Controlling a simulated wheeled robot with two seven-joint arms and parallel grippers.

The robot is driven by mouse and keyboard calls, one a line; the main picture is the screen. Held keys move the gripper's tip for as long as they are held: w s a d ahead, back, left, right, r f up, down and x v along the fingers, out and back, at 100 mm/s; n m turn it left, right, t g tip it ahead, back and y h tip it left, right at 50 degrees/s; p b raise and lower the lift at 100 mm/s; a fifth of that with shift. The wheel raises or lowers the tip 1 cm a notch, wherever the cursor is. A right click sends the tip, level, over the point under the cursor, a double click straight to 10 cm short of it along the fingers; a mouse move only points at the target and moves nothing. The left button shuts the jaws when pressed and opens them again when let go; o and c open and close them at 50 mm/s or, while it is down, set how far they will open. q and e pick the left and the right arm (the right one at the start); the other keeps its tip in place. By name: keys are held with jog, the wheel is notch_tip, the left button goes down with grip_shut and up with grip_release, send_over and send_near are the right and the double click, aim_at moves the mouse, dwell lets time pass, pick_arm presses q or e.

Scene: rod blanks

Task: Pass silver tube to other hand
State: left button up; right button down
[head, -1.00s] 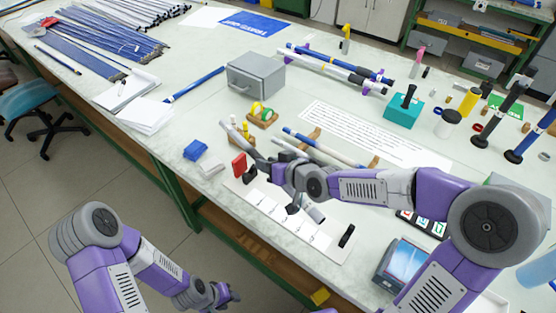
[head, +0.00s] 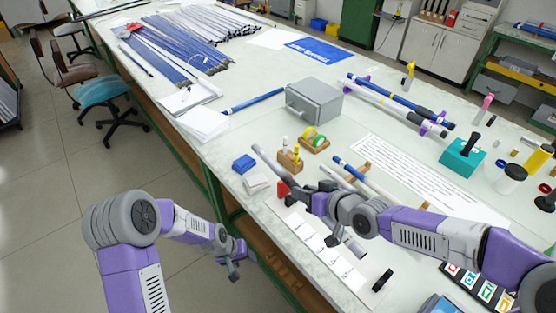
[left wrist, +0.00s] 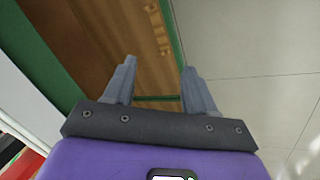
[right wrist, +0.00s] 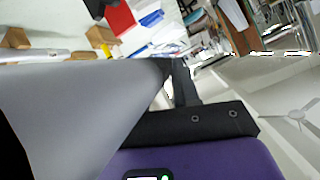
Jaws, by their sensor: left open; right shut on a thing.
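The silver tube (head: 267,162) is a long grey rod held slanting above the front part of the table. Its near end (head: 355,249) shows below my right gripper (head: 326,215), which is shut on it. In the right wrist view the tube (right wrist: 70,100) fills the left side, large and close, and hides one finger. My left gripper (head: 234,264) is open and empty, off the table's front edge and lower left of the tube. In the left wrist view its fingers (left wrist: 155,90) stand apart with only the table's underside and floor behind.
A grey box (head: 314,100) stands farther back. The table's green-framed front edge (head: 225,190) runs between my left gripper and the tabletop.

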pick_arm(q)
jog(key=w+r, duration=0.7)
jog(key=r, duration=0.2)
notch_tip(320, 180, up, 31)
jog(key=n+t, duration=0.1)
jog(key=n, duration=0.4)
send_over(291, 181)
jog(key=s+a, duration=0.3)
jog(key=a, duration=0.1)
jog(key=x, duration=1.1)
jog(key=shift+w+d+f, duration=0.15)
jog(key=shift+d+f, duration=0.05)
jog(key=shift+c, duration=0.5)
grip_shut()
pick_arm(e)
jog(key=c, duration=0.8)
grip_release()
